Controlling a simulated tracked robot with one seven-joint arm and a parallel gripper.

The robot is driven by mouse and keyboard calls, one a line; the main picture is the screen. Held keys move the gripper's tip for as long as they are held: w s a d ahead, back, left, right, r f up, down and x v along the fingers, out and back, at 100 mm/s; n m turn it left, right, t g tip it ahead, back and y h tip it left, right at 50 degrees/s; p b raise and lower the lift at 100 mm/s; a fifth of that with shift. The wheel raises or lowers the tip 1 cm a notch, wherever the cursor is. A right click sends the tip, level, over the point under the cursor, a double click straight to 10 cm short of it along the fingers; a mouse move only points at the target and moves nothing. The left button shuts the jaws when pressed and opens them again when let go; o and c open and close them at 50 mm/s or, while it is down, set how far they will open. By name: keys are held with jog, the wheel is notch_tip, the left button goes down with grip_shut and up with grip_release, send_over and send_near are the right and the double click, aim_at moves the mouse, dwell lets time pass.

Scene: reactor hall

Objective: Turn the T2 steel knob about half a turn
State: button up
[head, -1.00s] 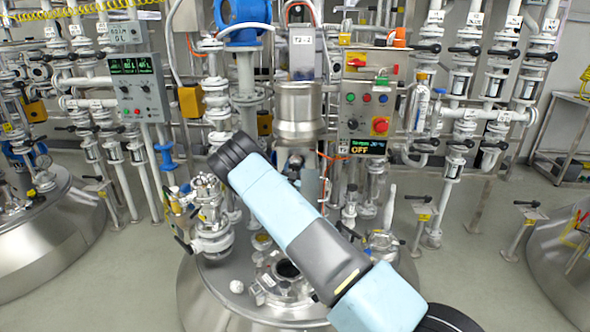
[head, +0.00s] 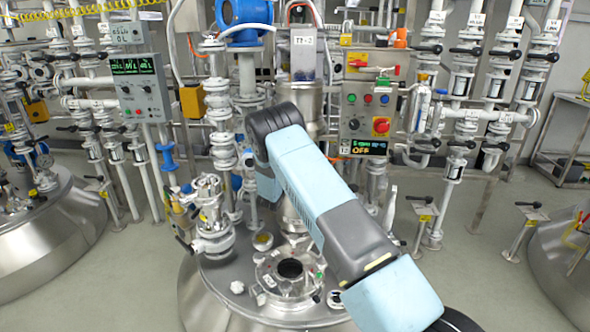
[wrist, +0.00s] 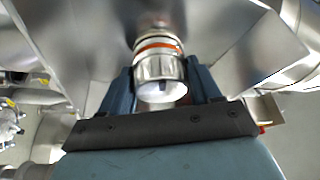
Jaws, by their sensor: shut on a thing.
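In the wrist view, the steel knob (wrist: 160,68) is a short bright cylinder with an orange ring near its far end and a pale round near face. My gripper (wrist: 161,82) has one dark blue finger on each side of it and is shut on it. The knob's far end meets a shiny steel surface. No T2 marking can be read on the knob. In the head view my own arm hides the gripper and the knob, in front of the steel column under the T-2 label (head: 303,41).
A control box (head: 367,117) with a red button and a display reading OFF stands right of my arm. A steel vessel lid (head: 235,305) with an open port (head: 289,269) lies below. Valves and pipes (head: 215,215) crowd the left side.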

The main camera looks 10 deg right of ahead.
jog(key=shift+s+d+f+m+g, duration=0.15)
jog(key=shift+f+m+g, duration=0.15)
jog(key=shift+m, duration=0.2)
jog(key=o, duration=0.8)
jog(key=shift+r, duration=0.1)
jog(key=shift+o, duration=0.7)
jog(key=shift+r, duration=0.1)
jog(key=v, duration=1.3)
jog(key=shift+s+a, duration=0.2)
jog(key=shift+a, duration=0.1)
